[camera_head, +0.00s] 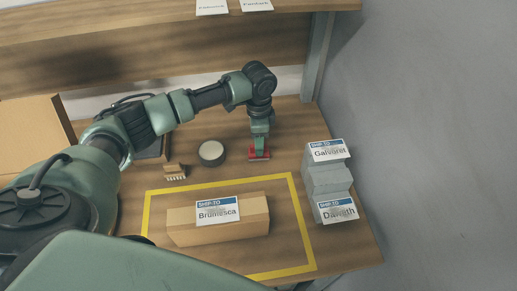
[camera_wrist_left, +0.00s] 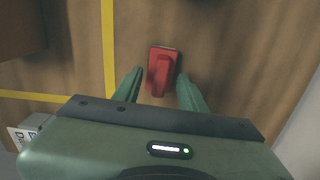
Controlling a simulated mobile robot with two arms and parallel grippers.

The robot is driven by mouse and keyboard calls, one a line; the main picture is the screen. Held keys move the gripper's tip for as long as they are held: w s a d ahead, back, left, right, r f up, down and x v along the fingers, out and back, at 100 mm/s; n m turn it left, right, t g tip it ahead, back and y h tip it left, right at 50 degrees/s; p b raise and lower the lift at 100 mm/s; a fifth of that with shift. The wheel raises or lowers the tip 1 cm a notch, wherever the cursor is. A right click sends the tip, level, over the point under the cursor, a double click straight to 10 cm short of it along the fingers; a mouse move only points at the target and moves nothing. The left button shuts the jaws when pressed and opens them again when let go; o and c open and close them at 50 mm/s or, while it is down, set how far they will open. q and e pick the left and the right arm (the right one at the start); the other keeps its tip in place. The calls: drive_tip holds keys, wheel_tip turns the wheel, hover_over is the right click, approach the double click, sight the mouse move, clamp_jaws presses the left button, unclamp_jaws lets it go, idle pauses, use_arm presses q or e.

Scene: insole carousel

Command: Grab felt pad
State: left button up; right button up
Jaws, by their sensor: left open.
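A red block with a raised grip and a greyish edge (camera_head: 259,154) lies on the wooden table, right of the round dark disc. It looks like the felt pad, but its underside is hidden. In the left wrist view the red block (camera_wrist_left: 162,70) lies ahead of and between the fingers. My left gripper (camera_head: 260,144) points down over it, and its two green fingers (camera_wrist_left: 158,88) are apart, one on each side of the block's near end. I cannot tell whether they touch it. My right gripper is not in view.
A round dark disc with a pale top (camera_head: 211,153) and a small brush (camera_head: 175,172) lie to the left. A cardboard box labelled Brumesca (camera_head: 218,232) lies inside yellow tape (camera_head: 297,205). Grey labelled packages (camera_head: 328,180) stand at the right; a shelf (camera_head: 150,45) runs behind.

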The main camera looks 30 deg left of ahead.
use_arm(q)
drive_tip(key=shift+f, duration=1.05)
clamp_jaws()
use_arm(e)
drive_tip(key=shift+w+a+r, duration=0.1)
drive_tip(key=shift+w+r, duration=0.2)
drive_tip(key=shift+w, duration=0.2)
use_arm(q)
drive_tip(key=shift+r, duration=0.15)
